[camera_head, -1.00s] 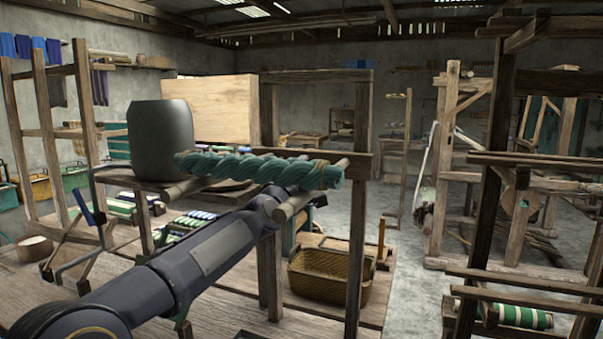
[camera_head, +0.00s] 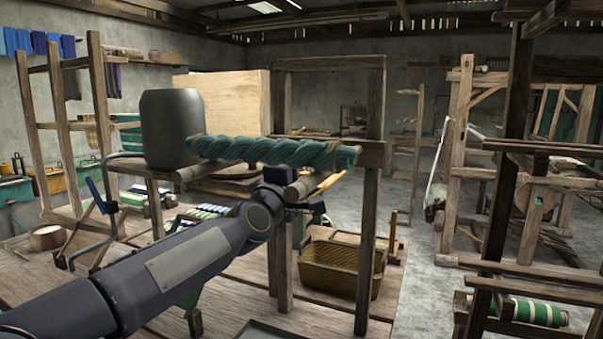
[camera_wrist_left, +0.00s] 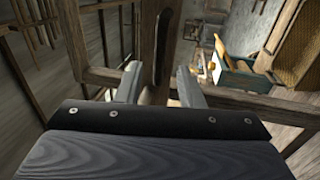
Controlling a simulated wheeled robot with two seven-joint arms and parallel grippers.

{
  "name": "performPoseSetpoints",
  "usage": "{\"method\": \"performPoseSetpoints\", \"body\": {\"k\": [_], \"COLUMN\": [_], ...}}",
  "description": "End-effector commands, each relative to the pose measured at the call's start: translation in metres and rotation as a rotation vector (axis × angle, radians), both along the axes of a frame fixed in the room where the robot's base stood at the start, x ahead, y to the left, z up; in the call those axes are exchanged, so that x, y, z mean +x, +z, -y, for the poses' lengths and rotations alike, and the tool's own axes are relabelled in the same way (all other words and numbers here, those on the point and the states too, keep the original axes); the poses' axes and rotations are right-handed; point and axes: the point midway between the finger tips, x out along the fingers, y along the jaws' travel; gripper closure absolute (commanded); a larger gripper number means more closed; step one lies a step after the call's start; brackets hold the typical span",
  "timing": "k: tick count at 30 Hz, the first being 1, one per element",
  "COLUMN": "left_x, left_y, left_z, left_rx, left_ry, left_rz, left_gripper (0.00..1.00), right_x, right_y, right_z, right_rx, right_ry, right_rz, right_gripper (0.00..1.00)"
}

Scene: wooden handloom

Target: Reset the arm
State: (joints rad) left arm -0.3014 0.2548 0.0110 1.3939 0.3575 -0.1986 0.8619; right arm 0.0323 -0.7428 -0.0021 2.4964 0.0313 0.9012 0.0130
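My left arm crosses the lower left of the head view, in front of a wooden loom frame (camera_head: 375,215). My left gripper (camera_head: 316,208) shows small and dark at the arm's end, below a twisted teal yarn bundle (camera_head: 275,152). In the left wrist view my left gripper (camera_wrist_left: 160,84) has its two grey fingers apart, with no object held between them. A wooden frame post (camera_wrist_left: 158,45) shows beyond the fingers. I cannot tell whether the gripper touches the frame. My right gripper is not in view.
A dark grey drum (camera_head: 171,128) stands behind my arm. A woven basket (camera_head: 340,268) sits on the wooden platform near the frame. More loom posts (camera_head: 497,200) and a green-striped roll (camera_head: 525,311) are at the right. Grey floor (camera_head: 415,285) is open between.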

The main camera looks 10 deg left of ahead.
Motion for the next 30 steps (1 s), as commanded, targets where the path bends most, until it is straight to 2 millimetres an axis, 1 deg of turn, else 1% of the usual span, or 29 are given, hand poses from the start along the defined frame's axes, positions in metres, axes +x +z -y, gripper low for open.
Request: {"method": "performPoseSetpoints", "body": {"k": [3,5,8,11,12,17,18,20,21,23,24,26,27,30], "left_x": [-0.001,-0.007,-0.028,-0.067,-0.086,-0.162,-0.181,-0.209,-0.229,-0.258,-0.277,-0.304,-0.322,-0.358], "left_y": [0.0,-0.003,-0.016,-0.045,-0.06,-0.123,-0.139,-0.162,-0.178,-0.201,-0.216,-0.237,-0.251,-0.279], "left_z": [-0.001,-0.004,-0.015,-0.03,-0.035,-0.049,-0.052,-0.055,-0.056,-0.058,-0.058,-0.058,-0.058,-0.056], "left_rx": [0.007,0.032,0.132,0.304,0.378,0.64,0.697,0.776,0.827,0.898,0.942,1.003,1.038,1.108], "left_ry": [-0.001,-0.004,-0.022,-0.063,-0.085,-0.192,-0.221,-0.268,-0.3,-0.352,-0.389,-0.444,-0.48,-0.561], "left_rz": [-0.003,-0.015,-0.068,-0.159,-0.2,-0.348,-0.381,-0.43,-0.461,-0.507,-0.537,-0.577,-0.603,-0.652], "left_gripper": [0.66,0.66,0.66,0.66,0.66,0.66,0.66,0.66,0.66,0.66,0.66,0.66,0.66,0.66], "right_x": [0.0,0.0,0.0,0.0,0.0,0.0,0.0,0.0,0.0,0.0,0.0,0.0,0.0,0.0], "right_y": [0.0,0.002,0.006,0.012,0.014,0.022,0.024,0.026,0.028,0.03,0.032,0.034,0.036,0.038], "right_z": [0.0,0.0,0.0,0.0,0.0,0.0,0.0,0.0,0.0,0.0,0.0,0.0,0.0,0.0], "right_rx": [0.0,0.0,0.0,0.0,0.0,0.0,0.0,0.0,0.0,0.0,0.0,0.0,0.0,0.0], "right_ry": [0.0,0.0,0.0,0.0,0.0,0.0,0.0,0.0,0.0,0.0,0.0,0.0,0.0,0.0], "right_rz": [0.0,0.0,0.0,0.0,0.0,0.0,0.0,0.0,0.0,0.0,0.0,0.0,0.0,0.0], "right_gripper": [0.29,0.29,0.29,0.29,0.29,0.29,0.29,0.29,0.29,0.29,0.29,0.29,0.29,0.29]}}
